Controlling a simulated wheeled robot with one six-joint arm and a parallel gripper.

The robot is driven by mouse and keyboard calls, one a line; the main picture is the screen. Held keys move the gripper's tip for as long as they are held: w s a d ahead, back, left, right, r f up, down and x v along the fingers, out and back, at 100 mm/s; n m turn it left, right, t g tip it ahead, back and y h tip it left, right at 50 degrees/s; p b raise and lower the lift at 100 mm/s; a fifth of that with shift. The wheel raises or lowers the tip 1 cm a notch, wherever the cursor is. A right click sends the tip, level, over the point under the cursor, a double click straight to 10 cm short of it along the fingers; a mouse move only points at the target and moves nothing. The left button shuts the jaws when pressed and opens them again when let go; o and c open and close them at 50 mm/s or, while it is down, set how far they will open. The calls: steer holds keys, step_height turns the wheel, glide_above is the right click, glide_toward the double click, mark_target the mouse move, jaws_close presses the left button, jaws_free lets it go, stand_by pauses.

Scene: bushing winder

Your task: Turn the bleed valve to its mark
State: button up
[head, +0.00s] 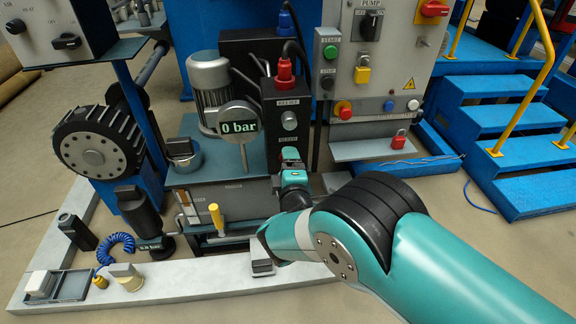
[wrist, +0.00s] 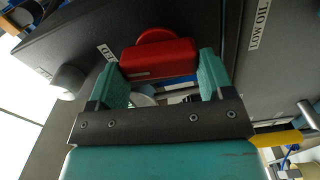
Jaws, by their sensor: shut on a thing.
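The bleed valve's red bar-shaped handle (wrist: 158,60) lies between the two teal fingers of my gripper (wrist: 161,78) in the wrist view. My gripper is shut on it, with one finger at each end of the bar. A round red part shows behind the bar. A partly hidden label beside it ends in "ED". In the head view my gripper (head: 291,160) is at the lower front of the black valve block (head: 268,118), under the relief knob (head: 289,120), and mostly covers the handle. I cannot make out the valve's mark in either view.
A round gauge (head: 238,127) reading "0 bar" stands left of the block. A yellow-handled lever (head: 216,218) is below it. The control panel (head: 380,60) with buttons and padlocks is at the right, near blue steps (head: 490,105). A grey-white ledge (head: 200,292) runs along the front.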

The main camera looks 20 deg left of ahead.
steer(key=shift+f+n, duration=0.1)
steer(key=shift+n, duration=0.5)
steer(key=shift+d, duration=0.1)
steer(key=o, duration=0.9)
steer(key=p+v, duration=1.7)
steer(key=p, duration=0.4)
steer(key=shift+s, duration=0.2)
